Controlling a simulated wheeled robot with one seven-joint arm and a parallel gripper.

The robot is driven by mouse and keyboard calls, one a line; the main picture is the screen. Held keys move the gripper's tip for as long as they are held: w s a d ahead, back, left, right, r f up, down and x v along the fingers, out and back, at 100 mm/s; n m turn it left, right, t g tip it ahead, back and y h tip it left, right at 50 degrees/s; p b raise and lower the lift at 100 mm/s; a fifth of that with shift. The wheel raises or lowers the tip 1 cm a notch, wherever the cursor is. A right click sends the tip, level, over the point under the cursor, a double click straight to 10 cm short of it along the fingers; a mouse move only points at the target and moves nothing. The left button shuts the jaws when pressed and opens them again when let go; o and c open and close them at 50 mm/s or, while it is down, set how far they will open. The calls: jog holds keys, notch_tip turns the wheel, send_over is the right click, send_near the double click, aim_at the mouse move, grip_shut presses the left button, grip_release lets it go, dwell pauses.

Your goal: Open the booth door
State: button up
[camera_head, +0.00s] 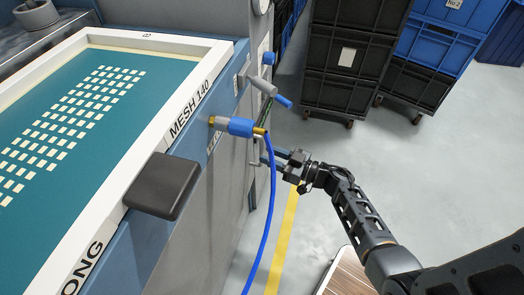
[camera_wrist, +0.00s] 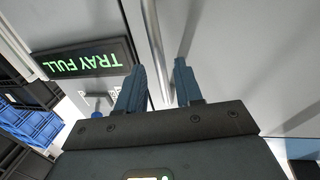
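In the wrist view a light grey panel (camera_wrist: 235,50), which looks like the booth door, fills the right side. A slim metal bar (camera_wrist: 152,35), like a door handle, runs down between the two blue-grey fingers of my gripper (camera_wrist: 160,65). The fingers are apart, one on each side of the bar in the picture, with the left finger closer to it. I cannot tell whether they touch it. In the head view my gripper (camera_head: 267,158) reaches left to the machine's side, by a small bent metal handle (camera_head: 257,150). The door's face is mostly hidden there.
A blue fitting (camera_head: 240,127) with a hanging hose (camera_head: 262,220) is close to my gripper. A black pad (camera_head: 162,185) juts from the screen frame (camera_head: 150,140). A lit TRAY FULL sign (camera_wrist: 85,62) is beside the panel. Stacked crates (camera_head: 345,60) stand behind; grey floor (camera_head: 440,170) is clear.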

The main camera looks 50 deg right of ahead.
aim_at(261, 152)
jog(key=shift+w+a, duration=0.15)
jog(key=shift+w, duration=0.75)
jog(key=shift+w+a, duration=0.15)
jog(key=shift+w, duration=0.7)
grip_shut()
